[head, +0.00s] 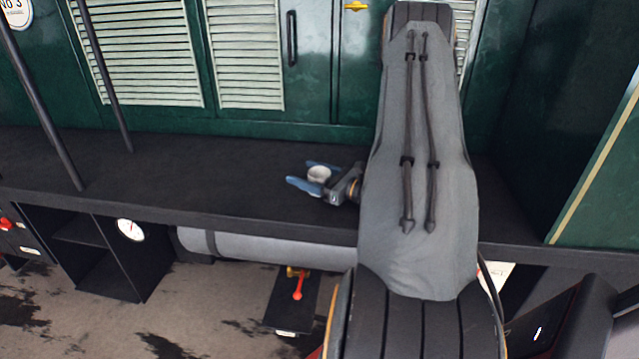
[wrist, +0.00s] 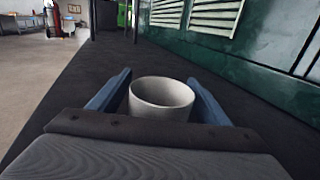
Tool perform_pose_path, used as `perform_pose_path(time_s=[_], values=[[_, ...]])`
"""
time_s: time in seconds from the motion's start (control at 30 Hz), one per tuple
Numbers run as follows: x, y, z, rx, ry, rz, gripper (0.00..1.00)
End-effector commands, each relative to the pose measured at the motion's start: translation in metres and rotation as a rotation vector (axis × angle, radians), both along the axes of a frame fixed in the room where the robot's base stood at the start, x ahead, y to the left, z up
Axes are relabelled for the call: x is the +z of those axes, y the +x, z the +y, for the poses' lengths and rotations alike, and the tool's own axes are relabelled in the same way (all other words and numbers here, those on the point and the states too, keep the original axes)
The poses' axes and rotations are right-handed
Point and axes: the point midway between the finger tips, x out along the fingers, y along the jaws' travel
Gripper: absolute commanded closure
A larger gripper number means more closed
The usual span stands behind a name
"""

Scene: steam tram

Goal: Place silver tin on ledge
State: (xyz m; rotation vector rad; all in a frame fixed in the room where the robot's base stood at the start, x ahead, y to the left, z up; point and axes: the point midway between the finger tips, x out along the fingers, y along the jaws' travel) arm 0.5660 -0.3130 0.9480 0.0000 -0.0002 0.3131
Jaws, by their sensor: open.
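The silver tin (head: 319,174) is a small, pale grey open-topped cup. It stands upright on the dark ledge (head: 230,185) along the tram's green side. My gripper (head: 305,175) is open, low over the ledge, with one blue finger on each side of the tin. In the wrist view the tin (wrist: 162,98) sits between the two fingers (wrist: 160,100), with its empty inside and rim showing. A gap shows on the right; whether the left finger touches it I cannot tell. The tin's base is hidden behind my gripper in the wrist view.
Green panels with cream louvres (head: 245,50) rise behind the ledge. Two dark poles (head: 103,75) stand at the left. Below the ledge are a grey cylinder (head: 270,250), a white gauge (head: 131,229) and a red lever (head: 298,288). The ledge left of my gripper is clear.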

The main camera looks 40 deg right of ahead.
Motion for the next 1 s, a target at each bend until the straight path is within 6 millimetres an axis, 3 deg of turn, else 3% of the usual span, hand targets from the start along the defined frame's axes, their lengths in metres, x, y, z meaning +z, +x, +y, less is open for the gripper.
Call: perform_pose_path(time_s=[0.1,0.3,0.4,0.77,1.0], values=[[0.0,0.0,0.0,0.0,0.0,0.0,0.32],[0.0,0.0,0.0,0.0,0.0,0.0,0.66],[0.0,0.0,0.0,0.0,0.0,0.0,0.78],[0.006,0.0,0.0,0.0,-0.001,0.0,0.78],[0.032,0.0,0.0,0.0,-0.003,-0.002,0.78]])
